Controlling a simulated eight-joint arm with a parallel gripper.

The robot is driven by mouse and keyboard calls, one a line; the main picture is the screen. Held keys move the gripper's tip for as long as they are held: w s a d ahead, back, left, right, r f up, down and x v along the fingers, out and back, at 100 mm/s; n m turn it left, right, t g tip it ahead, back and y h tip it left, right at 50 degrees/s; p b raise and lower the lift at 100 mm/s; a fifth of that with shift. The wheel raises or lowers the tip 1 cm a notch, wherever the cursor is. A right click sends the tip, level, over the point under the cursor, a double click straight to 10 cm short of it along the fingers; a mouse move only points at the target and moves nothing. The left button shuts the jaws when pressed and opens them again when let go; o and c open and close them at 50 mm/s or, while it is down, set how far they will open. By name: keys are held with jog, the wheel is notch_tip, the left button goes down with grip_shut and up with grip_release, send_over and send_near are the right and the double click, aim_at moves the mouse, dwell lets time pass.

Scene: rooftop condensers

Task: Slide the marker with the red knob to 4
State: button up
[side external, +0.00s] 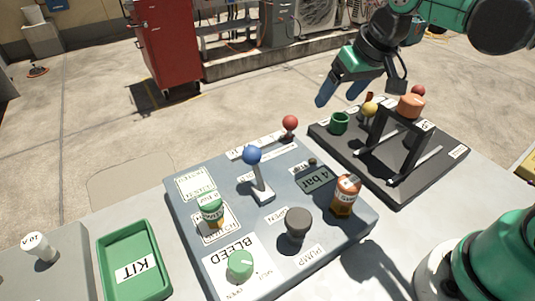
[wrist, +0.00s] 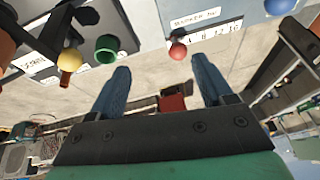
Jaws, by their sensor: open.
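The marker's red knob (side external: 290,122) stands at the right end of a white scale strip (side external: 257,145) along the far edge of the grey-blue panel. In the wrist view the red knob (wrist: 178,51) is at the left of the numbered scale (wrist: 213,36), apparently left of the first numbers; I cannot tell its exact reading. My gripper (side external: 339,101) is open and empty, above and to the right of the knob in the side view. In the wrist view the knob appears between and beyond the fingertips of my gripper (wrist: 160,66), not touching them.
A blue-balled lever (side external: 252,156) stands upright near the knob. A black board (side external: 420,170) with a frame, green cup (side external: 339,123) and yellow ball (side external: 369,109) lies right. A green KIT tray (side external: 160,238) is left.

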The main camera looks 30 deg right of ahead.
aim_at(291, 116)
jog(key=w+f+g, duration=0.1)
jog(key=w, duration=0.1)
jog(key=w+a+f+g+y, duration=0.1)
jog(key=w, duration=0.2)
jog(key=w+f+m+g, duration=0.1)
jog(key=w+g, duration=0.1)
jog(key=w, duration=0.1)
jog(key=shift+w+a+f, duration=0.1)
jog(key=shift+a+f, duration=0.25)
jog(key=shift+w+a+f, duration=0.1)
jog(key=shift+a+f, duration=0.1)
jog(key=shift+f, duration=0.75)
jog(key=shift+w+a+f, duration=0.1)
jog(key=shift+a+f, duration=0.05)
jog(key=shift+f, duration=0.8)
jog(key=shift+a+f, duration=0.2)
jog(key=shift+f, duration=0.75)
grip_shut()
